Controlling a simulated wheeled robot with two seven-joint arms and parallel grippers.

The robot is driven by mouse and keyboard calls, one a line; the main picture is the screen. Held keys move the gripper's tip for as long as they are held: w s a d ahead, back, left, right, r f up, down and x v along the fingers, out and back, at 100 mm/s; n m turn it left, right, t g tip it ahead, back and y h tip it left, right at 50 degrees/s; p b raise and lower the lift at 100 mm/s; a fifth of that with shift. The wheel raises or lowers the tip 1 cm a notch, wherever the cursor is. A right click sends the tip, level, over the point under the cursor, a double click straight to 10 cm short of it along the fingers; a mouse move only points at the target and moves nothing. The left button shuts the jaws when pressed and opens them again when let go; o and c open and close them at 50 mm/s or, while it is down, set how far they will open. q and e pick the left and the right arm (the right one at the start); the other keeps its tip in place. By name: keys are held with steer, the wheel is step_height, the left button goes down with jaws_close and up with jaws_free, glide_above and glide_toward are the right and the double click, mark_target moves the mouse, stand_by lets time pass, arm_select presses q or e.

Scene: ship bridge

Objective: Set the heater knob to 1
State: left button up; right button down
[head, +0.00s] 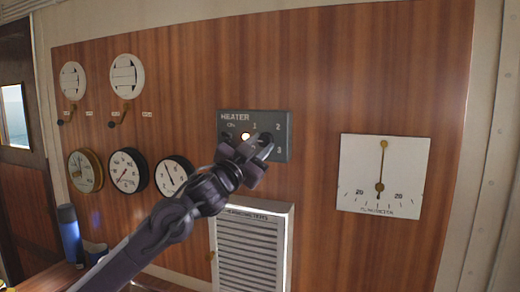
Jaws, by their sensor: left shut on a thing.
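The heater panel (228,124) is a dark grey plate on the wood wall, marked HEATER, with the numbers 1, 2 and 3 showing around its right side. A small light (245,136) glows on its middle. My left gripper (262,147) is at the right part of the panel, shut on the heater knob (266,138). The gripper hides most of the knob, so I cannot tell which number it points to. My right gripper is not in view.
A white clinometer dial (383,177) hangs to the right. Round gauges (128,171) and two handled dials (127,76) are at left. A blue bottle (69,235) and a mug (95,252) stand at lower left.

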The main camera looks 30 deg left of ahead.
arm_select(q)
steer(key=m+h, duration=0.1)
steer(key=m, duration=0.3)
steer(key=m+g+h, duration=0.1)
steer(key=m, duration=0.1)
steer(key=shift+a+r+h+p, duration=0.2)
steer(key=shift+r+h+p, duration=0.1)
steer(key=shift+p, duration=0.1)
steer(key=m+g+h+p, duration=0.1)
steer(key=m, duration=0.2)
steer(key=shift+r+m, duration=0.15)
steer(key=shift+m, duration=0.15)
steer(key=shift+s+m+g+p, duration=0.1)
steer(key=shift+m+g+p, duration=0.45)
steer(key=shift+m, duration=0.35)
steer(key=o, duration=1)
steer(key=shift+c, duration=0.2)
